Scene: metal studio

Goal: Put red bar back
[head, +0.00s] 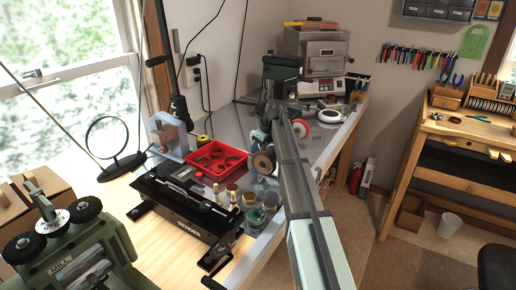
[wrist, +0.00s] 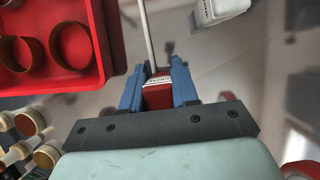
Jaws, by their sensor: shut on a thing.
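My gripper (wrist: 157,92) has two blue fingers shut on a small red bar (wrist: 157,98) with a white printed label on its end. The bar sits between the fingertips, and a thin pale rod shows just beyond it in the wrist view. In the head view my gripper (head: 260,138) is above the bench, just right of the red tray (head: 196,168). The bar cannot be made out there. The tray, with several brown rings in it, also shows at the upper left of the wrist view (wrist: 93,40).
Polishing wheels (head: 263,161) stand close to my gripper. Several small jars (head: 251,201) stand in front, beside a black device (head: 185,205). A white block-like object (wrist: 220,10) is at the top of the wrist view. Grey bench top (head: 232,118) is clear behind the tray.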

